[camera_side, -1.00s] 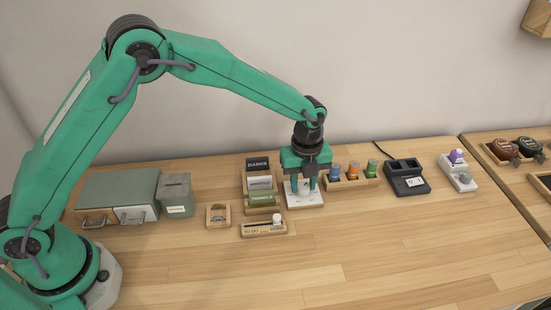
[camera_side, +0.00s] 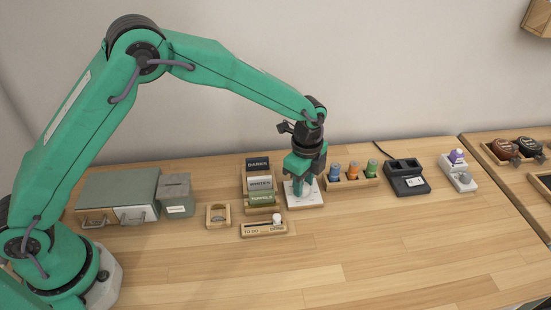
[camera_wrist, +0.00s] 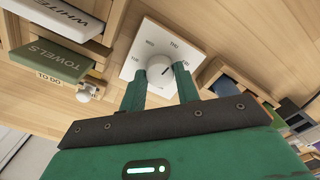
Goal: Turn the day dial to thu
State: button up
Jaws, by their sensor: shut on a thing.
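The day dial is a white square plate (camera_side: 313,197) with a round white knob, on the table in the middle of the side view. In the wrist view the plate (camera_wrist: 134,64) shows small day labels, with THU near the top. My gripper (camera_wrist: 161,73) points down and is shut on the dial knob (camera_wrist: 160,76), one finger on each side. The knob's dark pointer mark points up and right in the wrist view; I cannot tell exactly which label it meets. In the side view my gripper (camera_side: 299,191) hides most of the knob.
Just left of the dial stands a wooden rack (camera_side: 247,184) of labelled cards. Right of it is a wooden holder (camera_side: 341,184) with coloured bottles. The table's front right is clear.

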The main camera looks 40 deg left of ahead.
jog(key=shift+n, duration=0.9)
jog(key=shift+r, duration=0.1)
jog(key=o, duration=1)
jog(key=shift+c, duration=0.2)
notch_tip(320, 180, up, 7)
jog(key=shift+r, duration=0.4)
